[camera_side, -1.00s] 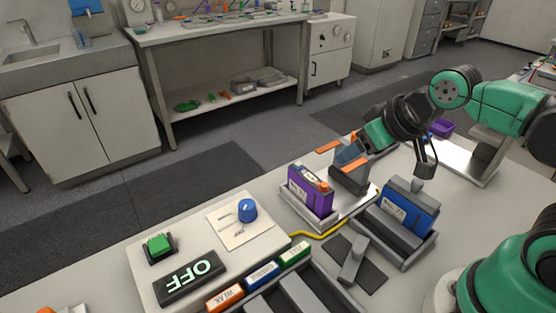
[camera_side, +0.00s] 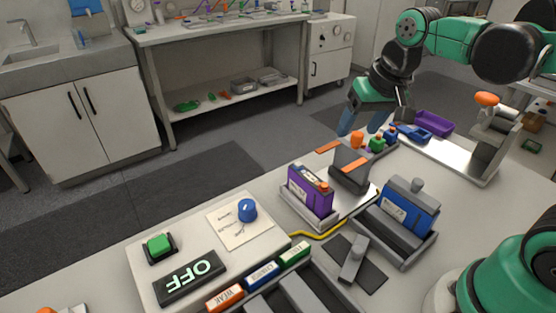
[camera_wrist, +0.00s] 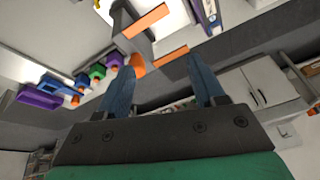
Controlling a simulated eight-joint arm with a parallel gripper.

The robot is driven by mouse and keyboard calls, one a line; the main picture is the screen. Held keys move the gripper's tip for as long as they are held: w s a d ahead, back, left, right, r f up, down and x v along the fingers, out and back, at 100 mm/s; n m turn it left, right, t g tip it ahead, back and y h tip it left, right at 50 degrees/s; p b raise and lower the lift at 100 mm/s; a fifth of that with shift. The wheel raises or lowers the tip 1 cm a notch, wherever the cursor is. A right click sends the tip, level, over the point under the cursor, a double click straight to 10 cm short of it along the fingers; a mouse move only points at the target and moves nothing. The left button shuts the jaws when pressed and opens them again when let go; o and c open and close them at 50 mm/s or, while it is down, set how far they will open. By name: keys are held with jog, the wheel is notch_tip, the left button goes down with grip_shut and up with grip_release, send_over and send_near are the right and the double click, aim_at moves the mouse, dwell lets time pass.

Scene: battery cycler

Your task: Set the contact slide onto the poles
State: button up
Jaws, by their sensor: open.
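The contact slide (camera_side: 347,178) is a dark grey block with two orange strips, standing behind and right of the purple battery (camera_side: 312,195). The battery sits upright in a grey cradle, with a small orange pole (camera_side: 324,186) on top. In the side view the strips appear apart from the battery top. My gripper (camera_side: 362,122) is open and empty, raised above and behind the slide. In the wrist view my two blue fingers (camera_wrist: 160,72) are spread, and the slide's orange strips (camera_wrist: 148,21) lie beyond them. The purple battery (camera_wrist: 206,14) shows at the top edge.
A blue battery (camera_side: 408,207) stands in a second cradle at right. A grey lever (camera_side: 352,258) is in front. Orange, green and blue knobs (camera_side: 377,144) and a purple tray (camera_side: 433,122) lie behind. The control panel (camera_side: 190,278) reads OFF. A yellow cable crosses the bench.

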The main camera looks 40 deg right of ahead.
aim_at(358, 133)
jog(key=w+d+m+g, duration=0.1)
jog(key=m, duration=0.1)
jog(key=w+d+m+g, duration=0.1)
jog(key=d+m+g, duration=0.1)
jog(key=shift+w+d+r, duration=0.15)
jog(key=shift+w+d, duration=0.15)
jog(key=shift+w, duration=0.05)
jog(key=shift+w+d+m+g, duration=0.25)
jog(key=shift+d+m+g, duration=0.15)
jog(key=shift+m, duration=0.1)
jog(key=shift+f, duration=2.9)
grip_shut()
